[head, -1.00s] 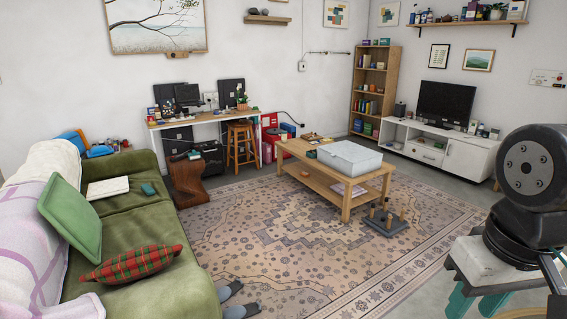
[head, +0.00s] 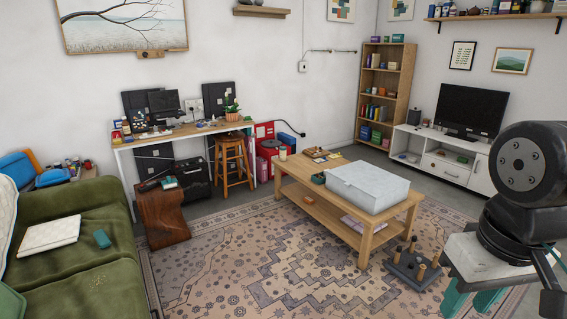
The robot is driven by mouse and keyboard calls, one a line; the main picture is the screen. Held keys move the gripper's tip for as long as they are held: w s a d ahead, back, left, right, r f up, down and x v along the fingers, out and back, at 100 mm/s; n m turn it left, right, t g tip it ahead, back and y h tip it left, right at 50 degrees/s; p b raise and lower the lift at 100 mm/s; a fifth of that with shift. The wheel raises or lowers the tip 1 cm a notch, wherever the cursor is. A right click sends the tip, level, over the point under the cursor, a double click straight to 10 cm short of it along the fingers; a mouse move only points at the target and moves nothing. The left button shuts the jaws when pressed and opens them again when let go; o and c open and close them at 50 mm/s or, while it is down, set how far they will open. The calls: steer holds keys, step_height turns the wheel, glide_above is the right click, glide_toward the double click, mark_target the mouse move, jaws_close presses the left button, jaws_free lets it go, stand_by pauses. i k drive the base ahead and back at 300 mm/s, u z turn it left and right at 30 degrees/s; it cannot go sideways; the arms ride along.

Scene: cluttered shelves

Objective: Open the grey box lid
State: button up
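The grey box (head: 368,187) stands on the right part of the wooden coffee table (head: 318,197). Its pale grey lid (head: 370,178) looks shut. The box is well ahead of me, across the rug. Part of my arm shows at the right edge of the head view, apart from the table.
A green sofa (head: 75,245) is at the left. A wooden stump (head: 162,215) stands by the desk (head: 190,131). A grey board with wooden pegs (head: 412,268) lies on the floor right of the table. The patterned rug (head: 260,265) ahead is mostly clear.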

mark_target(374, 182)
steer(key=i, duration=3.3)
steer(key=u, duration=3)
steer(key=i, duration=0.15)
steer(key=z, duration=3.8)
